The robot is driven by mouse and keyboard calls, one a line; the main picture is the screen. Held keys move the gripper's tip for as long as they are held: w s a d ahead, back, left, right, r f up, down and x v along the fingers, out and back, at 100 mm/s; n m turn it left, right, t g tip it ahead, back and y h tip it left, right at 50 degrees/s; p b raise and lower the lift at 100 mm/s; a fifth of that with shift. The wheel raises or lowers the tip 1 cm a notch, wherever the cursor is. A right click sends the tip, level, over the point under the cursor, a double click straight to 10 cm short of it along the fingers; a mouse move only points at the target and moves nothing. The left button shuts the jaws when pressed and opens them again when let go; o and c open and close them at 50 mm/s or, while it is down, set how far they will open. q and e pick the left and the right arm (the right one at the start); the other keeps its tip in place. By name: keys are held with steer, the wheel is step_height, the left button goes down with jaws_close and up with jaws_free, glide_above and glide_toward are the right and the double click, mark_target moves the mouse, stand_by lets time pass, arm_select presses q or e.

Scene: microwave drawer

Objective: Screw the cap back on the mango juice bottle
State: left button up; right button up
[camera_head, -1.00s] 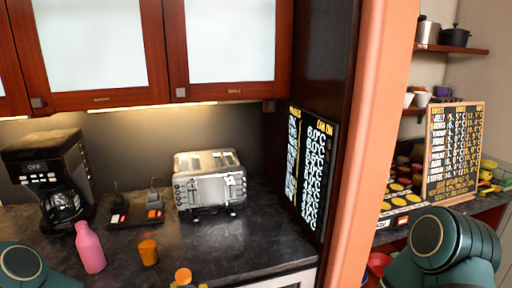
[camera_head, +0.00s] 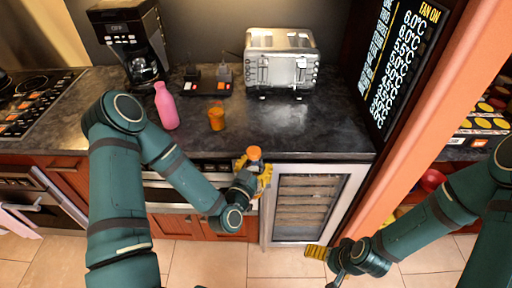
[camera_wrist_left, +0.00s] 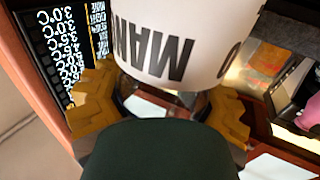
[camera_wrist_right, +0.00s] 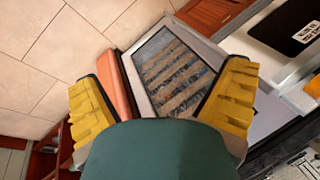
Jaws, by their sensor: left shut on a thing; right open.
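My left gripper (camera_head: 258,178) is shut on the mango juice bottle and holds it at the counter's front edge, above the wine cooler. In the left wrist view, the bottle's white label (camera_wrist_left: 175,42) with the letters "MAN" shows between the yellow fingers (camera_wrist_left: 160,98). In the head view only the bottle's orange top (camera_head: 254,153) shows; I cannot tell if that is a cap. A small orange cup-shaped thing (camera_head: 216,118) stands on the counter; I cannot tell what it is. My right gripper (camera_head: 325,262) is open and empty, low in front of the cooler; its spread fingers show in the right wrist view (camera_wrist_right: 162,88).
A pink bottle (camera_head: 166,106) stands on the dark counter (camera_head: 300,132). Behind are a coffee maker (camera_head: 133,45), a toaster (camera_head: 281,62) and a small dark tray (camera_head: 205,88). An orange pillar edge (camera_head: 432,110) rises at right. The counter's right front is clear.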

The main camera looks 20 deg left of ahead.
arm_select(q)
steer(key=s+d+f+m+g+h, duration=0.1)
steer(key=d+m+g+h, duration=0.3)
steer(key=d+h, duration=0.5)
steer(key=shift+s+d+f+m, duration=0.35)
steer(key=shift+s+d+m, duration=0.05)
steer(key=shift+d+m, duration=0.8)
